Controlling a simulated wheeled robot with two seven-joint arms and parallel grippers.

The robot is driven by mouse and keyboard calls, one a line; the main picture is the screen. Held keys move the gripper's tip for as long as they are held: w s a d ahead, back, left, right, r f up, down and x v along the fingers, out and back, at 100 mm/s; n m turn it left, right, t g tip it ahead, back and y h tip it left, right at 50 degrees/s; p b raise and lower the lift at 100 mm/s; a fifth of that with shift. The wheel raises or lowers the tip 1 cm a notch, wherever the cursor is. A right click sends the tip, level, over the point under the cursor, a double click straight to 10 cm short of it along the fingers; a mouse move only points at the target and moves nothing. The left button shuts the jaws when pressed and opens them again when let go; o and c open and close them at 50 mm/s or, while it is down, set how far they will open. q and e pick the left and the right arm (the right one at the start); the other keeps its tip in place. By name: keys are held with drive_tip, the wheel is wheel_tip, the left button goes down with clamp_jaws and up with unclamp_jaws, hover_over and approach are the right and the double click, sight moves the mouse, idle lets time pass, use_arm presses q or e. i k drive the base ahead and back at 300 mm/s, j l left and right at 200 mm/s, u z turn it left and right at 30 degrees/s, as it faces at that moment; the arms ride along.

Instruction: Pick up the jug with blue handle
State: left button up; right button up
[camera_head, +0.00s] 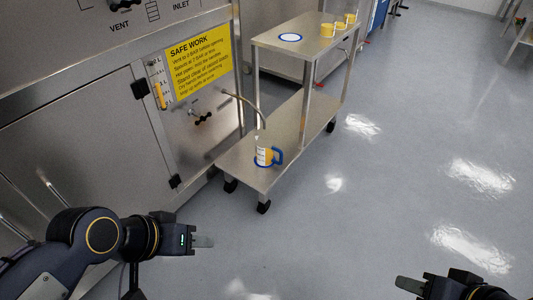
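The jug (263,153) with a blue handle (279,156) stands upright on the lower shelf of a steel cart, near its front end. It is whitish with yellow contents or marking, and its handle points right. A curved spout tube from the cabinet ends above it. My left gripper (203,242) is at the lower left, well in front of the cart and apart from the jug. My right gripper (408,285) is at the lower right edge, far from the jug. Both seem to hold nothing; their finger gaps are not clear from this angle.
The steel cart's lower shelf (290,128) and upper shelf (300,42) stand beside the steel cabinet (75,130). The cabinet carries a yellow sign (200,68). Grey floor right of the cart is clear.

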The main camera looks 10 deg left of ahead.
sight(270, 153)
drive_tip(key=i+u, duration=0.35)
drive_tip(key=i, duration=0.2)
drive_tip(key=i+l+u, duration=0.3)
drive_tip(key=i, duration=0.2)
drive_tip(key=i+l+u, duration=0.2)
drive_tip(key=i+u, duration=0.15)
drive_tip(key=i, duration=0.2)
